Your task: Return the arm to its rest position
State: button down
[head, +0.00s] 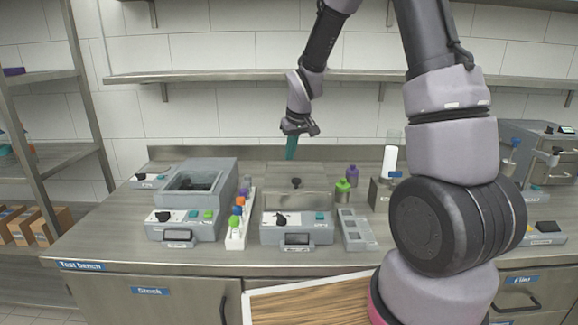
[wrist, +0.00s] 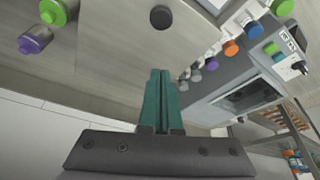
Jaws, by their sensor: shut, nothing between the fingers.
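My gripper (head: 291,147) hangs above the back of the steel bench (head: 110,232), in the middle of the head view. Its teal fingers point down and are pressed together with nothing between them. In the wrist view the shut fingers (wrist: 160,98) point up the picture toward a lidded steel unit with a black knob (wrist: 160,17). My arm reaches up and over the bench, bent, and its upper part leaves the top of the head view.
Below stand an open grey bath (head: 208,165), a white rack of coloured-cap vials (head: 237,232), a lidded unit (head: 284,228) and green- and purple-capped bottles (head: 342,190). A wall shelf (head: 220,76) runs behind the arm. A wooden-topped surface (head: 310,300) lies in front.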

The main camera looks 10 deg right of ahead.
jog(key=s+d+r+m, duration=0.1)
jog(key=s+r, duration=0.2)
jog(key=r, duration=0.2)
jog(key=s+d+r, duration=0.2)
jog(key=r, duration=0.4)
jog(key=s+d+r+m+t, duration=0.1)
jog(key=s+d+r+m, duration=0.1)
jog(key=s+r, duration=0.4)
jog(key=s+d+r+m+t, duration=0.2)
jog(key=s+r+m, duration=0.2)
jog(key=s, duration=1.2)
notch_tip(320, 180, up, 2)
jog(key=shift+s+r+y, duration=0.15)
jog(key=shift+s+y, duration=0.1)
jog(key=shift+y, duration=0.15)
jog(key=shift+d, duration=0.1)
